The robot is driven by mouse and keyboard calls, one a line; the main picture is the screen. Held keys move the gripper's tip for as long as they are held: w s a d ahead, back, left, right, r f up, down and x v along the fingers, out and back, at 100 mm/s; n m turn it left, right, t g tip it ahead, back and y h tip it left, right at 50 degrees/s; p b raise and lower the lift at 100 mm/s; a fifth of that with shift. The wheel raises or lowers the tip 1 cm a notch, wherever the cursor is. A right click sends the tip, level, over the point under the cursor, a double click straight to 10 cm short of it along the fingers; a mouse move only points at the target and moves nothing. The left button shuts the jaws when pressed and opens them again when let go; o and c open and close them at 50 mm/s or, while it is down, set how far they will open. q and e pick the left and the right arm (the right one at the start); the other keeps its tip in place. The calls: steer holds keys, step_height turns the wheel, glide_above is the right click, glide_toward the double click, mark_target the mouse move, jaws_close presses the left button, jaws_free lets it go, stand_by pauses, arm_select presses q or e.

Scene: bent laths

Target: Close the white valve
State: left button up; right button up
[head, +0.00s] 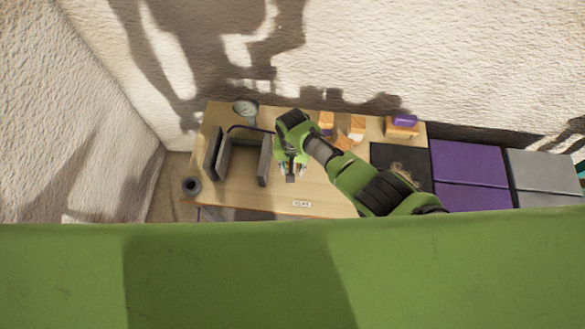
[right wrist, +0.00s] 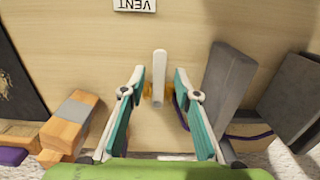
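The white valve shows in the right wrist view as a pale upright bar handle (right wrist: 160,66) on a light wooden board, below the VENT label (right wrist: 134,5). My right gripper (right wrist: 159,82) is open, with one teal-padded finger on each side of the handle. Gaps show between the handle and both fingers. I cannot tell how deep the handle sits between them. In the head view my right gripper (head: 291,170) is over the wooden board (head: 240,195), left of its middle, and I cannot make out the valve clearly there. My left gripper is not in view.
Dark grey upright slabs (head: 264,160) stand left of the right gripper. A round gauge (head: 245,108) is behind them. Wooden blocks (head: 326,120) lie at the back right. A black panel (head: 385,155) and purple panels (head: 468,163) are further right. The board's front is mostly clear.

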step_height(320, 180, up, 12)
stand_by(0.8)
steer(key=shift+s+f, duration=0.1)
stand_by(0.3)
